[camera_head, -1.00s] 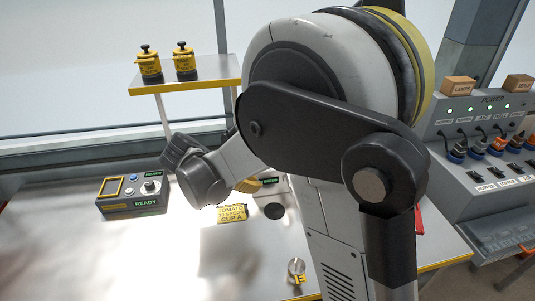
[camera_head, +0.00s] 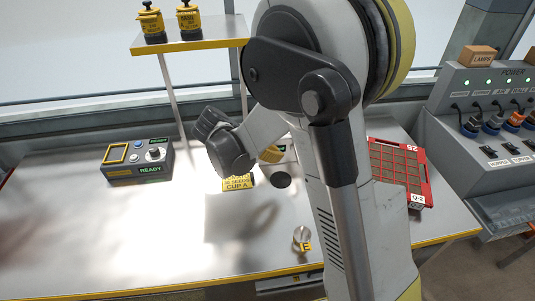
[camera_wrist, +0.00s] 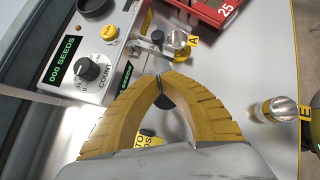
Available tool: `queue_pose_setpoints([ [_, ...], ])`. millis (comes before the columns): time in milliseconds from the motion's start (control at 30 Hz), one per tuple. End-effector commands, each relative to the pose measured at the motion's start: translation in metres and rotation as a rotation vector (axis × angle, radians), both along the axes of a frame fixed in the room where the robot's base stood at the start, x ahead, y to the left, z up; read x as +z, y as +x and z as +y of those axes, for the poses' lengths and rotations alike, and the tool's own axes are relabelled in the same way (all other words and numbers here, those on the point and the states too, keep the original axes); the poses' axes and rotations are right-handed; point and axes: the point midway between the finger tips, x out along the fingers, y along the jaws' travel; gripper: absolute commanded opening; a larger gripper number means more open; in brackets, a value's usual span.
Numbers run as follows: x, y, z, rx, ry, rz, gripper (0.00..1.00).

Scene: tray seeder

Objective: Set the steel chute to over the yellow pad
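My gripper (camera_wrist: 160,80) has its two yellow treaded fingers arched together, tips meeting, with nothing seen between them. In the head view the gripper (camera_head: 270,154) is mostly hidden behind my wrist, above the table near the black disc (camera_head: 281,180). In the wrist view a short steel piece (camera_wrist: 148,46), seemingly the chute, extends from the seed counter (camera_wrist: 92,62) toward a steel cup tagged A (camera_wrist: 180,42). It lies beyond the fingertips, apart from them. A round yellow spot (camera_wrist: 109,32) shows on the counter; I cannot tell whether it is the yellow pad.
A red tray (camera_head: 424,178) lies at the right of the table. Cup E (camera_head: 302,238) stands near the front edge. A control box (camera_head: 137,160) is at left, below a shelf (camera_head: 190,47) with two yellow jars. The table's left front is clear.

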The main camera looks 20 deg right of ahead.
Motion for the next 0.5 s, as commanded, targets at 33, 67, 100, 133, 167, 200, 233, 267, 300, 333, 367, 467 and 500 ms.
queue_pose_setpoints([
  [33, -0.012, 0.0, -0.008, -0.003, 0.0, 0.0, 0.0],
  [67, -0.016, 0.001, -0.012, -0.002, 0.0, 0.001, 0.0],
  [100, -0.021, 0.002, -0.018, -0.003, 0.0, 0.0, 0.0],
  [133, -0.023, 0.002, -0.023, -0.004, 0.0, -0.001, 0.0],
  [167, -0.021, 0.003, -0.028, -0.003, 0.0, 0.0, 0.0],
  [200, -0.02, 0.003, -0.035, -0.003, 0.0, 0.0, 0.0],
  [233, -0.02, 0.003, -0.039, -0.003, 0.0, 0.0, 0.0],
  [267, -0.02, 0.004, -0.042, -0.003, 0.0, 0.0, 0.0],
  [300, -0.02, 0.005, -0.046, -0.002, 0.0, -0.001, 0.0],
  [333, -0.019, 0.005, -0.049, -0.001, 0.0, 0.0, 0.0],
  [367, -0.019, 0.006, -0.051, -0.001, 0.0, 0.0, 0.0],
  [467, -0.018, 0.006, -0.056, 0.0, 0.0, 0.0, 0.0],
  [500, -0.018, 0.006, -0.057, 0.0, 0.0, 0.0, 0.0],
])
